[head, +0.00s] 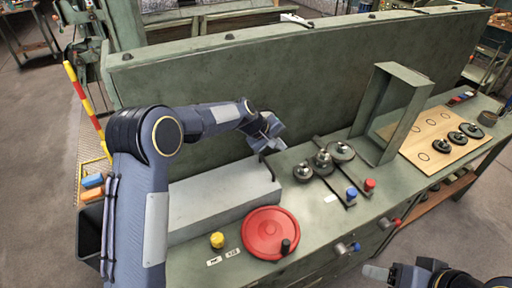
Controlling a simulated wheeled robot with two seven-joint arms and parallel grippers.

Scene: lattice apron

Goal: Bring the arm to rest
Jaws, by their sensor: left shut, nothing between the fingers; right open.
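My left arm comes in from the left and bends over a long grey box. My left gripper (270,146) is shut and empty, above the far right end of the box and in front of the green upright panel. I cannot tell whether its tips touch the box. My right gripper (380,272) is at the bottom right edge, open and empty, in front of the bench and apart from it. Part of the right arm is cut off by the frame.
The grey box (222,202) lies on the green bench. Nearby are a red handwheel (270,233), a yellow knob (217,240), and several black knobs. A green frame (392,115) stands beside a wooden board (443,137). The green panel (260,70) closes off the back.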

